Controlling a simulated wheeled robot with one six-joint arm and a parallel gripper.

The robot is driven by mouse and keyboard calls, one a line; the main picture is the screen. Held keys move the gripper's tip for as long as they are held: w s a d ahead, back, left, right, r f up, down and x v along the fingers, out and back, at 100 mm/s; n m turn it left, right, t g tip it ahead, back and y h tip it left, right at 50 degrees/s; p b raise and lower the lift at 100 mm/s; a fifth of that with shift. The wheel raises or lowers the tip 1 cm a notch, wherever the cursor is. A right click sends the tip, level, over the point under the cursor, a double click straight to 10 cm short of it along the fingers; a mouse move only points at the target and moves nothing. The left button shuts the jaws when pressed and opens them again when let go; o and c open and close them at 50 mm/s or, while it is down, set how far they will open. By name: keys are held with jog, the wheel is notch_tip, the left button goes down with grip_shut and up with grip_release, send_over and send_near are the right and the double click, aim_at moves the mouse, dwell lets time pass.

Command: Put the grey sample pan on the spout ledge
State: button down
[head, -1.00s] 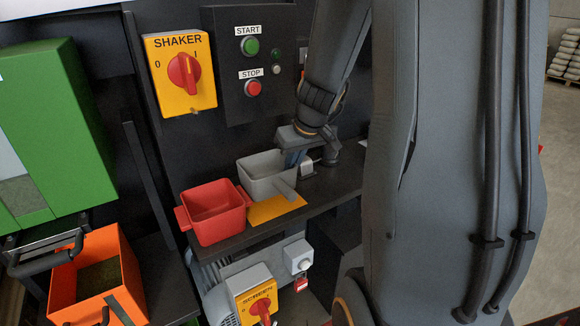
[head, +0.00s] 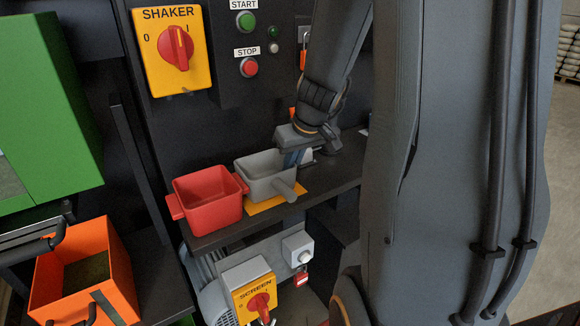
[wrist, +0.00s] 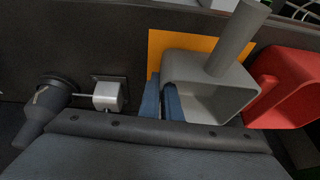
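The grey sample pan (head: 258,187) is a square-sided cup with a stubby round handle. My gripper (head: 292,158) is at its right wall in the head view, its blue fingers at the rim. In the wrist view the fingers (wrist: 161,100) straddle the near wall of the pan (wrist: 190,70) and are shut on it. The pan is upright over a yellow patch (head: 257,210) on the dark spout ledge (head: 225,237). I cannot tell whether its base touches the patch.
A red pan (head: 207,200) stands on the ledge close left of the grey pan. A wall with the shaker switch (head: 171,50) rises behind. A silver block (wrist: 108,96) is near my gripper. An orange bin (head: 85,275) is at lower left.

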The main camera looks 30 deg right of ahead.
jog(key=shift+f+b, duration=0.25)
jog(key=shift+b, duration=0.1)
jog(key=c, duration=1.6)
grip_release()
jog(key=v, duration=0.7)
jog(key=shift+s+r, duration=0.15)
jog(key=shift+r, duration=0.25)
